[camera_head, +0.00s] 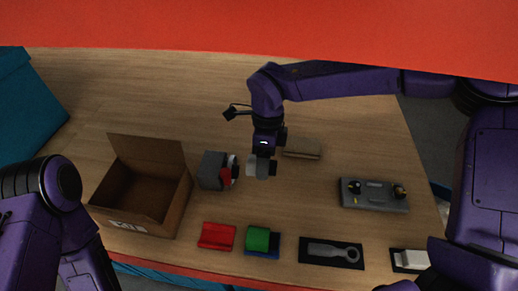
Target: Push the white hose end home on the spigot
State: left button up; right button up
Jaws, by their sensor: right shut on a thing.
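My right gripper (262,170) hangs over the middle of the table, with its fingers pointing down. It is shut on a small pale piece that looks like the white hose end (251,166), partly covered by the fingers. Just left of it sits a dark grey block (211,171) with a red part (226,177) and a whitish ring on its right face. The spigot itself is too small to make out. A narrow gap shows between the pale piece and the block's right face. My left arm shows at the lower left, but its gripper is out of view.
An open cardboard box (140,190) stands left of the block. A tan block (302,148) is behind the gripper.

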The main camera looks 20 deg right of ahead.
jog(key=shift+s+f+b, duration=0.7)
jog(key=shift+s+b, duration=0.1)
jog(key=shift+s, duration=0.15)
jog(key=w+f+b, duration=0.1)
jog(key=w+f, duration=0.1)
jog(key=w+f+b, duration=0.1)
jog(key=f, duration=0.1)
jog(key=shift+w+a+f+b, duration=0.1)
jog(key=shift+w+f+b, duration=0.1)
jog(key=shift+w+b, duration=0.2)
jog(key=shift+s+a+r+p, duration=0.45)
jog(key=shift+a+r, duration=0.1)
jog(key=shift+a, duration=0.3)
jog(key=shift+w+f, duration=0.2)
jog(key=shift+w, duration=0.2)
jog(key=shift+s+a+r, duration=0.1)
jog(key=shift+s+r, duration=0.15)
pick_arm(q)
jog(key=f, duration=0.1)
jog(key=s+f, duration=0.1)
jog(key=f, duration=0.1)
jog(key=shift+s+f+p, duration=0.15)
jog(key=shift+f+p, duration=0.05)
jog(key=shift+p, duration=0.15)
pick_arm(e)
jog(key=shift+f, duration=0.1)
